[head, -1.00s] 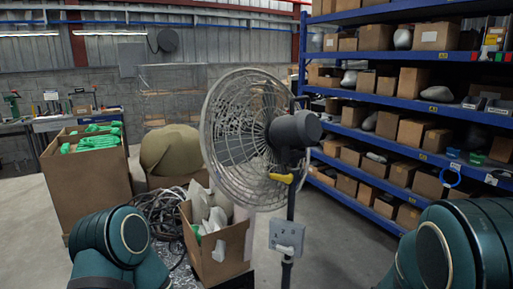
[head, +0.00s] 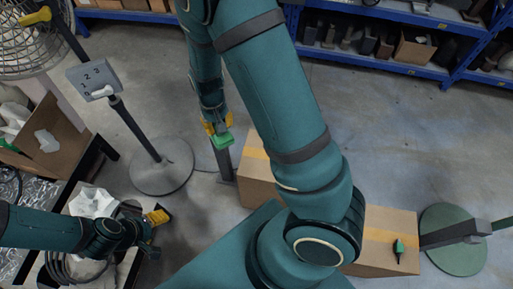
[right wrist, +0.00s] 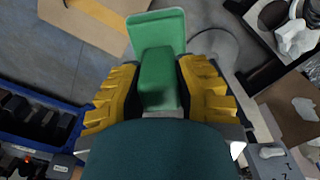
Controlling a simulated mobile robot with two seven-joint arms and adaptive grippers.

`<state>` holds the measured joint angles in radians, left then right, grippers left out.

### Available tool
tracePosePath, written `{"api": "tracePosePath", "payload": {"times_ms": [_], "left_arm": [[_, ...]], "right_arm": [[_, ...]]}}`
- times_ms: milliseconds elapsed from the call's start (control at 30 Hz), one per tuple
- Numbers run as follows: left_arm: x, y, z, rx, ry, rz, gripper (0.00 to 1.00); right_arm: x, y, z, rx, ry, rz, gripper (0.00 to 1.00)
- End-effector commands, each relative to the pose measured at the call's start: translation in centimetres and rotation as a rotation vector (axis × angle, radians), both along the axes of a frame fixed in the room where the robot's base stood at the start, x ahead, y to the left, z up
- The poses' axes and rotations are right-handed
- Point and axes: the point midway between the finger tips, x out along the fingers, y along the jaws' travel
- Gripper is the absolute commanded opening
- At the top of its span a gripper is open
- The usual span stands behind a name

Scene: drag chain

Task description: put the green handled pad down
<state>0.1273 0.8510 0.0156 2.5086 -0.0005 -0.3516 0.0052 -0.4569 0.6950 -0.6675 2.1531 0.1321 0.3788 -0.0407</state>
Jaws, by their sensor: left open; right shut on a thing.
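The green handled pad (head: 222,141) is in my right gripper (head: 217,125), held in the air near the middle of the head view. In the right wrist view the pad's block-shaped green handle (right wrist: 158,78) sits between the two yellow fingers of that gripper (right wrist: 158,98), with its flat green plate (right wrist: 157,30) beyond the fingertips. My left gripper (head: 154,232) is open and empty at the lower left, beside a table with crumpled white material (head: 95,203). The pad's underside is hidden.
A cardboard box (head: 257,172) stands right of the pad, partly behind my right arm. Another box (head: 390,225) carries a small green-and-black item (head: 398,249). The fan stand's round base (head: 161,168) is at left. Blue shelving (head: 385,62) lines the back. Grey floor lies between.

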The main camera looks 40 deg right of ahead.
Motion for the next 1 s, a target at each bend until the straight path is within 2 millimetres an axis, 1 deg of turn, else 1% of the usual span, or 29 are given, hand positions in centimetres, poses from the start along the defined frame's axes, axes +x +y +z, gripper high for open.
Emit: {"api": "tracePosePath", "payload": {"times_ms": [33,100,333,400,533,600,733,867,1000], "left_arm": [[0.0,0.0,-0.6,0.0,-0.001,0.0,0.55],[0.1,0.0,-1.0,0.0,-0.002,0.0,0.55],[0.2,0.0,-2.4,0.001,-0.005,0.0,0.55],[0.3,0.0,-2.7,0.001,-0.007,-0.001,0.55],[0.3,0.0,-3.3,0.001,-0.008,0.0,0.55],[0.4,0.0,-3.5,0.002,-0.01,-0.001,0.55],[0.4,0.0,-3.8,0.002,-0.011,0.0,0.55],[0.5,0.1,-4.1,0.002,-0.012,0.0,0.55],[0.6,0.1,-4.8,0.002,-0.015,0.0,0.55]], "right_arm": [[0.2,-1.5,-1.7,-0.003,0.004,-0.058,0.0],[0.4,-3.2,-3.6,-0.004,0.006,-0.135,0.0],[0.4,-8.8,-9.8,-0.005,0.006,-0.391,0.0],[0.1,-10.4,-11.6,-0.002,0.006,-0.466,0.0],[-0.5,-13.0,-14.5,0.002,0.004,-0.59,0.0],[-0.8,-14.1,-15.7,0.005,0.001,-0.642,0.0],[-1.3,-15.3,-17.1,0.009,-0.002,-0.707,0.0],[-1.5,-15.8,-18.4,0.01,-0.002,-0.734,0.0],[-1.6,-15.8,-21.1,0.01,-0.001,-0.737,0.0]]}}
